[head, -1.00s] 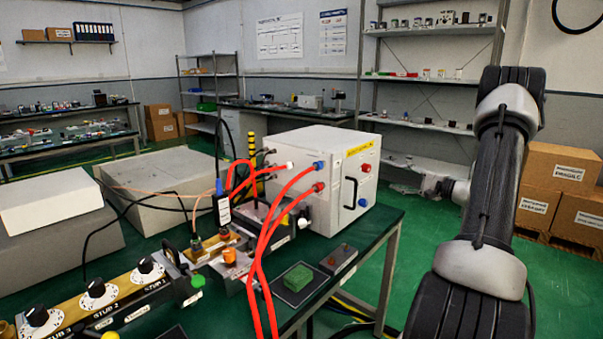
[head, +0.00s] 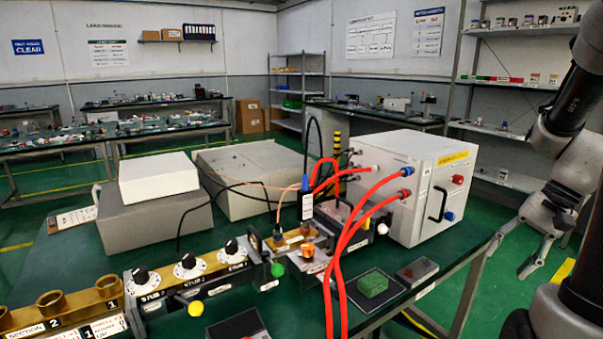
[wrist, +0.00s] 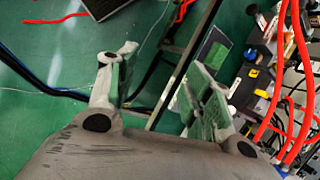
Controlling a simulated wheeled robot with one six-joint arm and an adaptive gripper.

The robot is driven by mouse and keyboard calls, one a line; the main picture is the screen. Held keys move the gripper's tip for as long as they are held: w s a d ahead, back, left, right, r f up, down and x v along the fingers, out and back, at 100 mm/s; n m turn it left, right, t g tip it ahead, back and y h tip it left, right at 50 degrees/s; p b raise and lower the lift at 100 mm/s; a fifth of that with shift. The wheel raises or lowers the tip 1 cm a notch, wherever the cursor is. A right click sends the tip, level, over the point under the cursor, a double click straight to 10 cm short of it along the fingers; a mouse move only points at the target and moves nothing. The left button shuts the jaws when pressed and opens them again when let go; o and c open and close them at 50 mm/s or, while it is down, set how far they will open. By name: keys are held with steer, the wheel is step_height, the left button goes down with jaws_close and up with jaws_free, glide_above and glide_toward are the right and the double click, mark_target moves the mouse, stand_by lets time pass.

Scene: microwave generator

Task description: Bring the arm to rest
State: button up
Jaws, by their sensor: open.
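My gripper (head: 535,243) is at the right of the head view, beside the bench's right end. Its jaws are open and empty, pointing down. In the wrist view my gripper (wrist: 158,85) shows two spread fingers with green floor and a bench leg between and beyond them. My arm comes down from the upper right of the head view, partly cut off by the frame edge.
The green-topped bench (head: 75,262) carries the white generator box (head: 425,185), red hoses (head: 333,270), a row of knobbed tuners (head: 188,265), a green block (head: 372,284) and a small grey box (head: 417,270). Shelves (head: 520,80) stand behind. Green floor is open right of the bench.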

steer(key=s+a+r+n+t+h, duration=0.3)
steer(key=s+a+r+n+h, duration=0.1)
steer(key=s+a+r+n, duration=0.3)
step_height(320, 180, up, 5)
steer(key=shift+s+a+f+n+t+h, duration=0.2)
steer(key=shift+a+n+t+h, duration=0.2)
steer(key=shift+a+n, duration=0.75)
stand_by(0.6)
